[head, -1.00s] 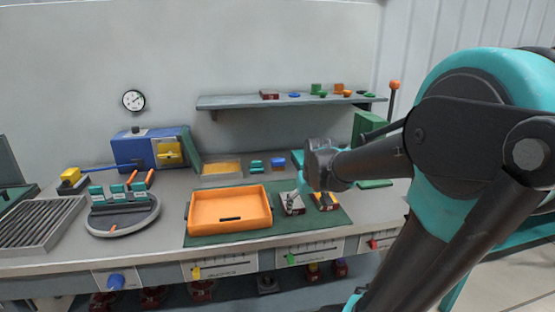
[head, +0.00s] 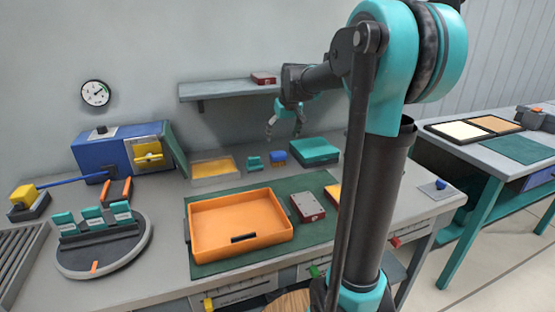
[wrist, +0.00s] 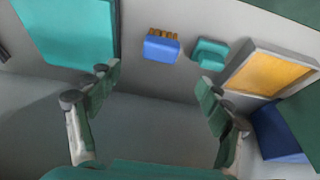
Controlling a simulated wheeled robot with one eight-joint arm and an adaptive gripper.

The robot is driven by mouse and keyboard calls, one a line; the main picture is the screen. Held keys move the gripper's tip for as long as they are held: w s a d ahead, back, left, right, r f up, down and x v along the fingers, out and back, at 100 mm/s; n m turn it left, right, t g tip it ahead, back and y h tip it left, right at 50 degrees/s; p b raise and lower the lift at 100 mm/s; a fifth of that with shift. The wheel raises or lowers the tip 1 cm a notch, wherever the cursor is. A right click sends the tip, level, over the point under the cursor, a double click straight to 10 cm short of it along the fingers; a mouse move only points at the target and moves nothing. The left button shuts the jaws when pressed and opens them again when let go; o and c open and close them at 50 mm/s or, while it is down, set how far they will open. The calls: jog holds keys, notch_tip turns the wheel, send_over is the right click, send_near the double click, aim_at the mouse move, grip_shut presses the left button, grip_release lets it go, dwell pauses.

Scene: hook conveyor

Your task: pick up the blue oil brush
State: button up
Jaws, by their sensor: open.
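The blue oil brush (head: 278,156) sits on the bench near the back wall, between a small teal block and a teal box. In the wrist view the brush (wrist: 161,48) shows a blue body with brown-orange bristles, beyond the fingertips and roughly centred between them. My gripper (head: 283,132) is open and empty, pointing down above the brush and apart from it. In the wrist view its two fingers (wrist: 158,80) stand wide apart with nothing between them.
A small teal block (wrist: 210,52) and a framed orange tray (wrist: 268,74) lie on one side of the brush, a teal box (head: 315,150) on the other. An orange bin (head: 240,222) stands in front. A wall shelf (head: 228,90) is above.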

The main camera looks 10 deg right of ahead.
aim_at(278, 153)
jog(key=x, duration=1.1)
jog(key=shift+w+a+f, duration=0.15)
jog(key=shift+f, duration=0.15)
jog(key=c, duration=1.4)
jog(key=shift+r, duration=0.1)
notch_tip(278, 153, up, 20)
jog(key=shift+f, duration=0.1)
jog(key=o, duration=0.7)
jog(key=c, duration=0.4)
